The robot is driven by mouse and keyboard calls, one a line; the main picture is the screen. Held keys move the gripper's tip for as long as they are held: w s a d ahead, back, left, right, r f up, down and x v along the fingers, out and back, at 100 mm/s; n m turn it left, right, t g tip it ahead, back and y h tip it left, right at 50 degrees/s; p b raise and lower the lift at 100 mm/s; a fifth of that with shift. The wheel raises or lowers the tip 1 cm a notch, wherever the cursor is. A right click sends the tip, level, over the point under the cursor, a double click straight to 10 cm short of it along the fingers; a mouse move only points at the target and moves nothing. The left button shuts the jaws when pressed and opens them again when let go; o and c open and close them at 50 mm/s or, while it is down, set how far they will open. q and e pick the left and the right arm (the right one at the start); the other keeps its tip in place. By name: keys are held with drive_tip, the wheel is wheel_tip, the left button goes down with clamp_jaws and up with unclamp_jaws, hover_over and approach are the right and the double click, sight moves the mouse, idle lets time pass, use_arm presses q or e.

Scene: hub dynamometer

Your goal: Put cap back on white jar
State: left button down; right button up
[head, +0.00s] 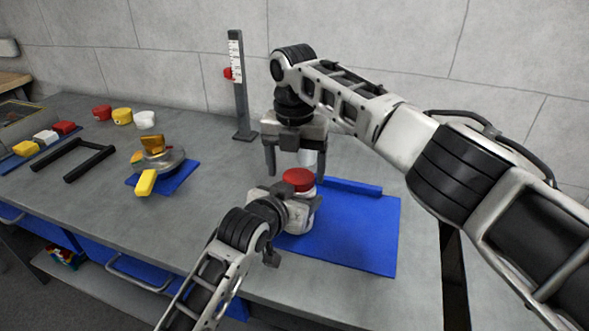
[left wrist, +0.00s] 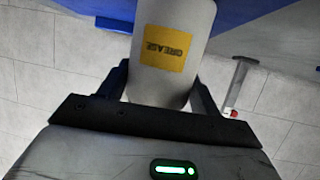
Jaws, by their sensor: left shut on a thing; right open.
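The white jar (head: 301,218) stands on the right part of the table at the large blue mat. In the left wrist view the jar (left wrist: 168,85) shows a yellow GREASE label, upside down in the picture. My left gripper (head: 288,208) is shut around the jar's side. A red cap (head: 298,179) sits at the top of the jar; whether it is fully seated I cannot tell. The cap is out of sight in the left wrist view. My right gripper (head: 296,168) is open just above the cap, fingers pointing down, and holds nothing that I can see.
A pale cylinder (head: 308,157) shows partly behind my right gripper. A blue bar (head: 352,187) lies along the back of the blue mat (head: 355,235). A ruler stand (head: 241,95) is behind. A metal hub (head: 165,160), black frame (head: 75,158) and several coloured pieces lie left.

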sight(297, 176)
use_arm(q)
drive_tip(key=shift+a+f, duration=0.1)
drive_tip(key=shift+f, duration=0.35)
use_arm(e)
wheel_tip(297, 176, up, 3)
drive_tip(key=shift+w+d+r, duration=0.1)
drive_tip(key=shift+w+r, duration=0.05)
drive_tip(key=shift+r, duration=0.05)
drive_tip(key=shift+o, duration=0.2)
drive_tip(key=o, duration=0.5)
drive_tip(key=shift+c, duration=0.2)
use_arm(q)
drive_tip(key=shift+a, duration=0.1)
use_arm(e)
wheel_tip(297, 176, up, 8)
drive_tip(key=shift+f, duration=0.2)
use_arm(q)
drive_tip(key=shift+c, duration=1.2)
unclamp_jaws()
drive_tip(key=shift+r, duration=0.2)
